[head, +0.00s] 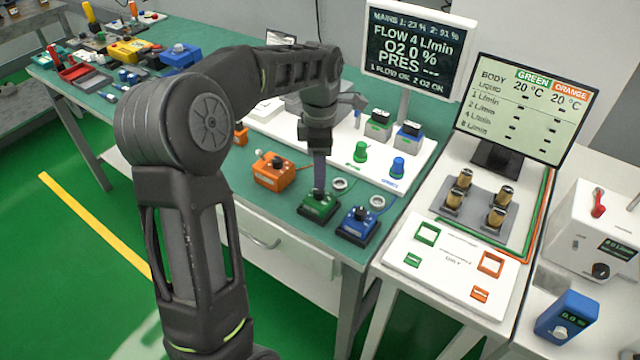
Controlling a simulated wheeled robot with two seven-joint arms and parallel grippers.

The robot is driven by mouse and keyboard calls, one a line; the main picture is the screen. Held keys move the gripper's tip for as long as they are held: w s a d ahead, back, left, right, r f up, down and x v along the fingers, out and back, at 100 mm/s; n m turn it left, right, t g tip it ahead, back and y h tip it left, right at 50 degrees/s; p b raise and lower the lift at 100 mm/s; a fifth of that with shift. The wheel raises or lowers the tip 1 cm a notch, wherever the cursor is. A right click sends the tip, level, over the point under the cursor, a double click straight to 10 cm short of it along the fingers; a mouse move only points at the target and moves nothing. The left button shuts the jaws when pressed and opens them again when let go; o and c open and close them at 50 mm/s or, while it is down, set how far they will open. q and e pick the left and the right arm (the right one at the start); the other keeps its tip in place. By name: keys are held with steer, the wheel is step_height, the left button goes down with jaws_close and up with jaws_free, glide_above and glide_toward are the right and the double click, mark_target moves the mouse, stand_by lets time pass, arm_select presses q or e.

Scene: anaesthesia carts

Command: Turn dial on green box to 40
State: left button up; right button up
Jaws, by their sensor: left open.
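The green box (316,210) is a small dark-based box on the green table top, near its front right corner. Its dial is mostly hidden by my gripper, and I cannot read its setting. My left gripper (319,188) points straight down with its fingertips at the top of the green box, over the dial. It is open; whether the fingers touch the dial is too small to tell. The monitor (522,105) at right shows GREEN 20 °C and ORANGE 20 °C. My right gripper is not in view.
A blue box (357,226) stands close to the right of the green box. An orange box (279,173) stands to its left. White rings lie just behind. A white board (420,165) holds green and blue knobs. A dark screen (418,48) stands at the back.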

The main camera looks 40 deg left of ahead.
mark_target(319, 193)
arm_select(q)
step_height(319, 193, down, 6)
steer(key=shift+s+r+p, duration=0.1)
steer(key=shift+r+p, duration=0.15)
steer(key=shift+p, duration=0.05)
jaws_close()
stand_by(0.4)
